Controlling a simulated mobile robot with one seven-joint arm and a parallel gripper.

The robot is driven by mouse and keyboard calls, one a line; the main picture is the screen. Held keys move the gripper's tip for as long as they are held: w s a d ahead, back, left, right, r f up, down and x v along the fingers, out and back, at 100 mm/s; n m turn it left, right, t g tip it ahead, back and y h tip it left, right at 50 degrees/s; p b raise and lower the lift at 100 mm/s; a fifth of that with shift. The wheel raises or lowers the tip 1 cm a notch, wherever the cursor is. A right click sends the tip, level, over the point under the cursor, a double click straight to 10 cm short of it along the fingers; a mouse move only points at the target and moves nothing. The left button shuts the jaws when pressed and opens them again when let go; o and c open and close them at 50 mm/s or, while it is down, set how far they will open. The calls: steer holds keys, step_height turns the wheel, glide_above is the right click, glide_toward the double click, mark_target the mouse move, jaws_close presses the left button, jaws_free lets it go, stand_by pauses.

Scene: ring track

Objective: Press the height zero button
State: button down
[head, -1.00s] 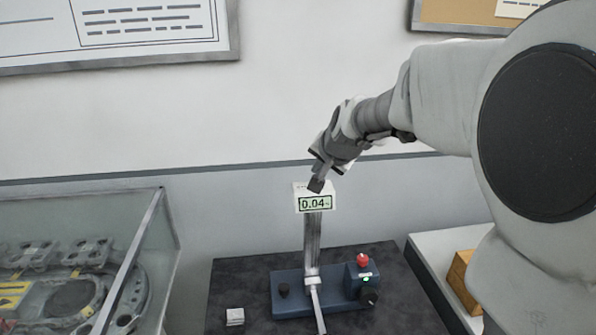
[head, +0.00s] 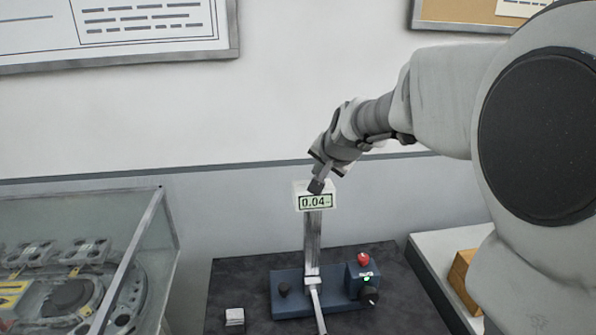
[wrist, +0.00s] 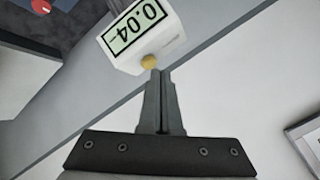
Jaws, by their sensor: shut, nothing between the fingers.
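A height gauge (head: 312,245) stands on the dark table, with a blue base and an upright metal column. Its white display head (head: 316,190) at the top reads 0.04; it also shows in the wrist view (wrist: 170,45). A small round yellow button (wrist: 149,62) sits on the head beside the display. My gripper (head: 316,187) is shut and empty, its fingertips at the top of the head. In the wrist view the closed fingertips (wrist: 157,75) are right at the yellow button, overlapping its edge; I cannot tell whether they touch it. The button is hidden in the head view.
The gauge base carries a red knob (head: 363,258), a green light and black knobs. A small pale block (head: 235,317) lies left of the base. A glass case (head: 140,240) stands at left, and a wooden block (head: 461,270) lies on a white surface at right.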

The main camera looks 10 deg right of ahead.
steer(key=shift+f+b, duration=0.5)
steer(key=shift+f, duration=0.1)
steer(key=shift+r, duration=0.1)
stand_by(0.5)
steer(key=shift+r+p, duration=0.8)
steer(key=shift+r, duration=0.1)
steer(key=shift+r, duration=0.1)
step_height(320, 180, up, 5)
steer(key=p, duration=0.4)
steer(key=s+f+n+g, duration=0.1)
steer(key=s+n, duration=0.3)
steer(key=s, duration=1.1)
steer(key=s+f+n+g+h, duration=0.1)
steer(key=s+f+n+g, duration=0.1)
steer(key=s, duration=1.4)
steer(key=shift+f+n+g, duration=0.3)
steer(key=shift+f+n, duration=0.1)
steer(key=shift+n, duration=0.5)
